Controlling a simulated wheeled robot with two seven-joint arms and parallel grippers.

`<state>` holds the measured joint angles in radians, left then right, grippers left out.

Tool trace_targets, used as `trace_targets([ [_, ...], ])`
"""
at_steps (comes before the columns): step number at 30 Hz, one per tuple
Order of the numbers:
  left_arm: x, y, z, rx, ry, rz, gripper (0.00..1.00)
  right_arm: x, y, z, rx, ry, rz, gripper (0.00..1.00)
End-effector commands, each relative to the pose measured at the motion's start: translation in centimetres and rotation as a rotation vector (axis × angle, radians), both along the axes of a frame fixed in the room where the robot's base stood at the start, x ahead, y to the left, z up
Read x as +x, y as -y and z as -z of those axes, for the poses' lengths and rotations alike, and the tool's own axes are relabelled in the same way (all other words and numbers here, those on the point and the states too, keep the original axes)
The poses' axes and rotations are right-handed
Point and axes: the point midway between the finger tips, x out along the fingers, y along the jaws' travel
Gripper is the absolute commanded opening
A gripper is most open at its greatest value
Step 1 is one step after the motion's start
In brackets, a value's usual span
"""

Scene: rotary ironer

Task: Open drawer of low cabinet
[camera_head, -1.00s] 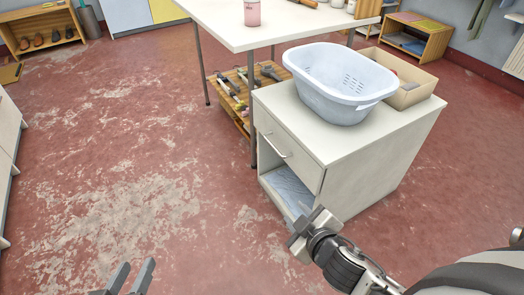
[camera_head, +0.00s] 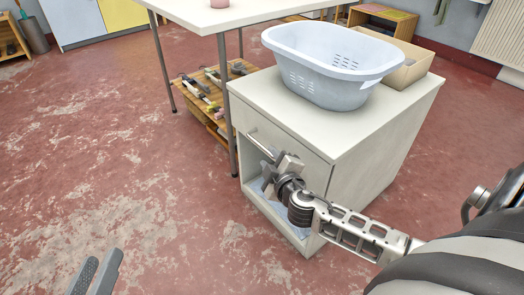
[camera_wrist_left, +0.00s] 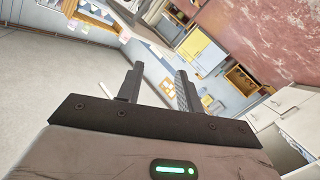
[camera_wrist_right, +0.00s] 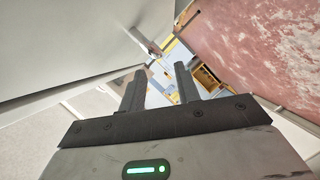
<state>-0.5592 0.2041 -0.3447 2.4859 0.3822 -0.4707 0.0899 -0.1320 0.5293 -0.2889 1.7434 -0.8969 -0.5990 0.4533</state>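The low white cabinet (camera_head: 385,140) stands right of centre, with a drawer front (camera_head: 300,150) above an open compartment. The drawer appears shut. Its bar handle (camera_head: 260,144) runs along the front; in the right wrist view the handle (camera_wrist_right: 146,42) lies just beyond the fingertips, toward the left finger. My right gripper (camera_head: 277,168) is close to the drawer front by the handle. Its fingers (camera_wrist_right: 158,76) are apart with nothing clearly between them; contact cannot be told. My left gripper (camera_head: 102,262) is low at the left, away from the cabinet, open and empty (camera_wrist_left: 158,76).
A light blue basin (camera_head: 325,75) and a cardboard box (camera_head: 408,65) stand on the cabinet. A white table (camera_head: 225,15) with metal legs is behind it, with a wooden rack (camera_head: 205,110) underneath. The red floor (camera_head: 130,170) to the left is clear.

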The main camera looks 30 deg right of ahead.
Motion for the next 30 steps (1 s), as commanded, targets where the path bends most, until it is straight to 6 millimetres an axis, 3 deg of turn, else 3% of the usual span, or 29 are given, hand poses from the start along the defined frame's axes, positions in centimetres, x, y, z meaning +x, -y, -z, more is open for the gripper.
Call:
trace_targets([
  [3, 0.0, 0.1, 0.1, -0.035, 0.006, 0.004, 0.36, 2.5, 0.7, 0.7, -0.002, 0.003, 0.0, 0.32],
  [9, 0.2, 0.0, -0.4, -0.059, 0.043, -0.002, 0.36, 5.2, 1.4, 1.3, -0.001, 0.001, 0.0, 0.32],
  [15, 0.9, -0.1, -1.6, -0.047, 0.114, -0.01, 0.36, 6.2, 1.7, 1.5, 0.0, -0.001, -0.001, 0.32],
  [23, 0.8, 0.0, -1.6, -0.035, 0.121, 0.001, 0.36, 6.3, 1.7, 1.5, 0.0, -0.001, -0.001, 0.32],
  [26, 0.7, 0.0, -1.6, -0.036, 0.12, 0.002, 0.36, 6.2, 1.7, 1.5, 0.0, -0.001, -0.001, 0.05],
  [27, 0.7, 0.0, -1.6, -0.036, 0.12, 0.002, 0.36, 6.2, 1.7, 1.5, 0.0, -0.001, -0.001, 0.0],
  [30, 0.7, 0.0, -1.6, -0.036, 0.119, 0.002, 0.36, 6.2, 1.7, 1.5, 0.0, -0.001, -0.001, 0.0],
])
